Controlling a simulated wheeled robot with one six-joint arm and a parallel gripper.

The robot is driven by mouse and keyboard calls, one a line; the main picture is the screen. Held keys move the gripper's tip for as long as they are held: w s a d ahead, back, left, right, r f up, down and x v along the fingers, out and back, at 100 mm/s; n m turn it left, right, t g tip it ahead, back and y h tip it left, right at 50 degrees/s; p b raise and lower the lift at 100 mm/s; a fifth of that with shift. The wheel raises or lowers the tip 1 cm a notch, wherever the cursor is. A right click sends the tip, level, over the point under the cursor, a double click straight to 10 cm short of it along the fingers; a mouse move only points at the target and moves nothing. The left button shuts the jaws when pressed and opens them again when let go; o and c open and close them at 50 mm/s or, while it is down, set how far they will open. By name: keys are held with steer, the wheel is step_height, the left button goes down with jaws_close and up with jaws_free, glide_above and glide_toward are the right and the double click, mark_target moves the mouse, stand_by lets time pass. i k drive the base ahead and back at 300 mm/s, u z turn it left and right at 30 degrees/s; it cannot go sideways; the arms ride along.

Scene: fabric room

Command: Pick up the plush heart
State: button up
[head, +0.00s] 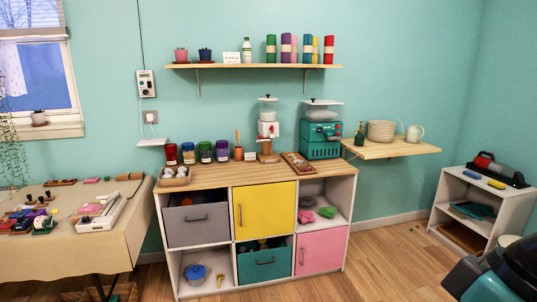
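A small pink soft-looking thing (306,216) lies in the open upper right cubby of the low cabinet. It may be the plush heart, but it is too small for me to be sure of its shape. A green soft-looking thing (327,212) lies just to its right in the same cubby. My gripper is not in view.
The wooden-topped cabinet (225,174) stands against the teal wall, with jars and two machines on top. A cloth-covered table (75,255) is at left. A low white shelf (484,207) is at right. Wooden floor (385,262) is clear right of the cabinet.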

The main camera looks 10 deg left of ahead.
mark_target(330, 214)
steer(key=u, duration=0.2)
steer(key=i, duration=1.65)
steer(key=z, duration=0.15)
